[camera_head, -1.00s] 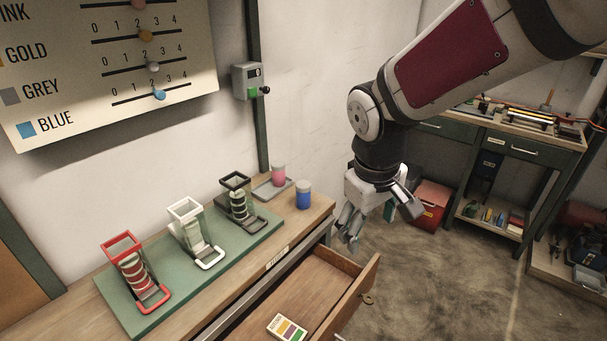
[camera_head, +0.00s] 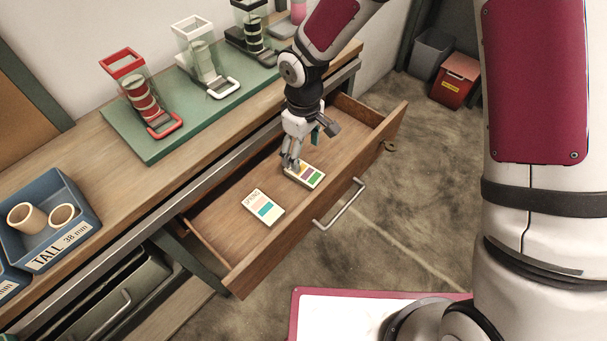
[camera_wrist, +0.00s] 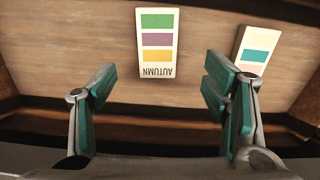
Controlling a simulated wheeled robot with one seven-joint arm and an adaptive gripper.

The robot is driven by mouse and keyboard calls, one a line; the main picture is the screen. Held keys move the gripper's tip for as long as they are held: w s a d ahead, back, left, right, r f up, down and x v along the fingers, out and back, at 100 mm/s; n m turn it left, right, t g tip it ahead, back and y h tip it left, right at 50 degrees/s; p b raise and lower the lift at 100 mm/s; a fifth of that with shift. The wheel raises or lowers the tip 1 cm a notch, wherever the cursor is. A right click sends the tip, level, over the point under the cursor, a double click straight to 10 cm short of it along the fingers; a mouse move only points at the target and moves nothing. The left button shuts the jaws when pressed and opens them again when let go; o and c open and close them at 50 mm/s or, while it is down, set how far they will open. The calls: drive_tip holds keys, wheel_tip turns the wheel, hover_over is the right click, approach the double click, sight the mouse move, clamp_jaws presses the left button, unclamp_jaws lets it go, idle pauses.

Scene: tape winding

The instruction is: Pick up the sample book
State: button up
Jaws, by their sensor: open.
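Two flat cream sample books lie in the open wooden drawer. One has yellow, purple and green bars (camera_head: 308,175); in the wrist view it is labelled AUTUMN (camera_wrist: 157,45). The other (camera_head: 263,207) has pink and teal bars and lies nearer the drawer's left part; it shows partly in the wrist view (camera_wrist: 257,48). My gripper (camera_head: 290,164) points down over the drawer at the AUTUMN book's left end. In the wrist view its teal-padded fingers (camera_wrist: 160,88) are apart and empty, with the AUTUMN book beyond the tips, roughly centred between them. Contact cannot be told.
The drawer front (camera_head: 330,215) with its metal handle and side walls surround the books. The workbench edge (camera_head: 235,138) runs close behind my gripper. On the bench are a green mat (camera_head: 150,150) with several tape stands and a blue TALL 38 mm bin (camera_head: 75,240).

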sight(304, 172)
wheel_tip(304, 172, down, 8)
drive_tip(key=shift+w+d+f+b, duration=0.15)
drive_tip(key=shift+f+b, duration=0.1)
drive_tip(key=shift+b, duration=0.75)
drive_tip(key=c, duration=1.3)
